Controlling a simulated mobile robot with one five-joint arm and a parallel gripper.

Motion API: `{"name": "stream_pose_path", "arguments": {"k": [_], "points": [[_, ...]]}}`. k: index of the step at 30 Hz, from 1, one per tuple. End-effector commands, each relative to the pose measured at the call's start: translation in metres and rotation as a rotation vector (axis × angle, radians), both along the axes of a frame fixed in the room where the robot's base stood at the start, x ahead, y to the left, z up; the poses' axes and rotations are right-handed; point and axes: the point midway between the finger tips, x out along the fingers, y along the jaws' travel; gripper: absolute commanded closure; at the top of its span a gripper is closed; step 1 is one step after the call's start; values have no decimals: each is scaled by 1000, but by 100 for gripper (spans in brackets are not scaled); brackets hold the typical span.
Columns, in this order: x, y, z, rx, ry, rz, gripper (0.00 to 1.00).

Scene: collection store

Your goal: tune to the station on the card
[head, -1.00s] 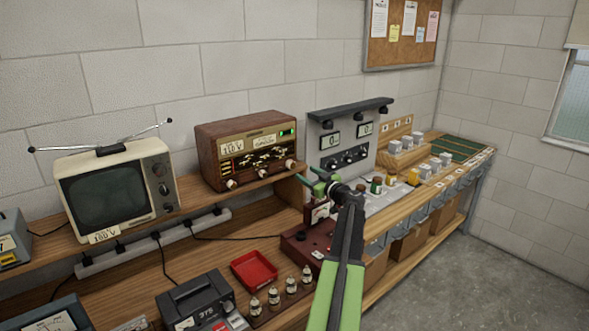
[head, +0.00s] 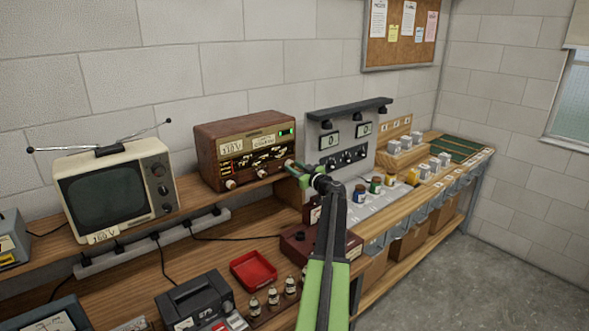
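The brown wooden radio (head: 246,122) stands on the raised shelf against the wall. Its front has a dark dial with pale and orange markings, a small green light at upper right and a label reading what looks like 110 V. Its left knob (head: 231,184) is in plain view. My gripper (head: 293,168), with green fingers, is at the right end of the radio's front, by the right knob. The fingers largely cover that knob; I cannot tell whether they touch or grip it. No card with a station is readable at this size.
A cream television (head: 117,190) with antennas stands left of the radio. A grey panel with meters (head: 341,140) stands close on the right. Small jars, a red tray (head: 254,270) and a dark red box (head: 320,246) are on the bench. A corkboard (head: 403,34) holds papers.

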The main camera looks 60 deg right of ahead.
Motion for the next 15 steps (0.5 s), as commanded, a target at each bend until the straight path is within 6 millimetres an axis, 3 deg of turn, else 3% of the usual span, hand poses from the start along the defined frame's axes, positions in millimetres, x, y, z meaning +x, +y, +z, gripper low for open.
{"name": "stream_pose_path", "arguments": {"k": [1,5,15], "points": [[0,0,0,0,0,-1,85],[0,0,0,0,0,-1,100],[0,0,0,35,-13,0,100]]}}
